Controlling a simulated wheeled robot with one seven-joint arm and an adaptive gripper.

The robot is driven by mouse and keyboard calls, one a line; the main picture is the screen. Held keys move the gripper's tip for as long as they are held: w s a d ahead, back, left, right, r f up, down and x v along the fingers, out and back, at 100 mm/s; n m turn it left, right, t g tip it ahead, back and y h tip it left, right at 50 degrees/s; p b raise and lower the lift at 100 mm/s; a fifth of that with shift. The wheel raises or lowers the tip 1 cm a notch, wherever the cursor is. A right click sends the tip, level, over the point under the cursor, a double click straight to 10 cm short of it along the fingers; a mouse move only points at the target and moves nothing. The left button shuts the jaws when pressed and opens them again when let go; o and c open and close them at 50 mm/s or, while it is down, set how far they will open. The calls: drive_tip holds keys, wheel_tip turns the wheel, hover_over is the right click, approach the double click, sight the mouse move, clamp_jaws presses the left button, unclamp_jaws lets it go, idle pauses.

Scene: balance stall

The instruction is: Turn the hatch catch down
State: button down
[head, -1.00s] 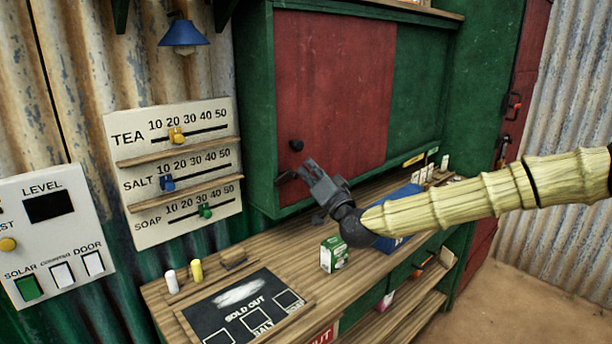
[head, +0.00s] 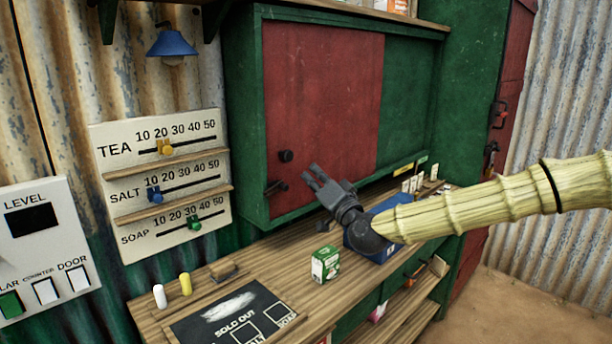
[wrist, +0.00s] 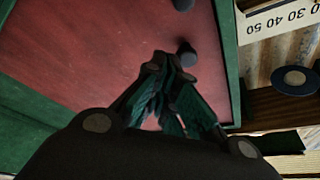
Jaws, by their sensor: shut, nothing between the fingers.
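The hatch is a red panel (head: 325,100) in a green cabinet front. Its dark catch (head: 276,188) is near the panel's lower left corner, below a round black knob (head: 286,156). The catch appears to lie roughly sideways, its left end slightly lower. My gripper (head: 310,176) is shut and empty, to the right of the catch and apart from it, in front of the panel. In the wrist view, which looks upside down, my fingertips (wrist: 168,62) are near the knob (wrist: 187,55), and the catch (wrist: 183,4) is cut off by the top edge.
Below the hatch is a wooden counter (head: 255,272) with a green and white box (head: 325,264), a blue object (head: 362,240) under my arm and a sold-out board (head: 232,312). A slider board (head: 160,185) and blue lamp (head: 172,42) are on the left wall.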

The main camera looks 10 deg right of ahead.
drive_tip(key=b+v, duration=0.1)
drive_tip(key=v, duration=0.5)
drive_tip(key=shift+d, duration=0.15)
drive_tip(key=shift+s+f, duration=0.1)
drive_tip(key=shift+f, duration=0.05)
